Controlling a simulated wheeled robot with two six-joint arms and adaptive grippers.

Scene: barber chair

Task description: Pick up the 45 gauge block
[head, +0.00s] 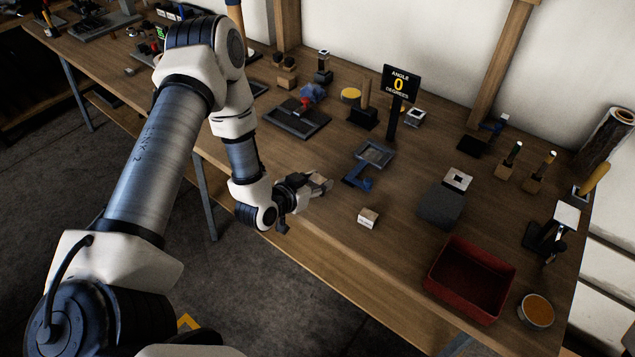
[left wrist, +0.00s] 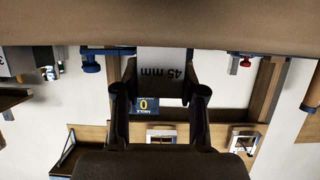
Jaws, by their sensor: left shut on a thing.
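My left gripper (head: 318,184) is low over the front part of the workbench, left of a small pale block (head: 368,218) whose marking is too small to read. In the left wrist view, which looks upside down, the 45 gauge block (left wrist: 162,66) shows its "45 mm" label between the two fingers. The left gripper (left wrist: 160,88) is shut on this block. In the head view the held block is hard to tell from the fingertips. My right gripper is not in view.
A sign (head: 398,84) reading "ANGLE 0 DEGREES" stands on the wooden bench. A blue-grey fixture (head: 373,155), a dark grey block (head: 441,205) and a red bin (head: 470,281) lie to the right of my gripper. Several tools stand along the back.

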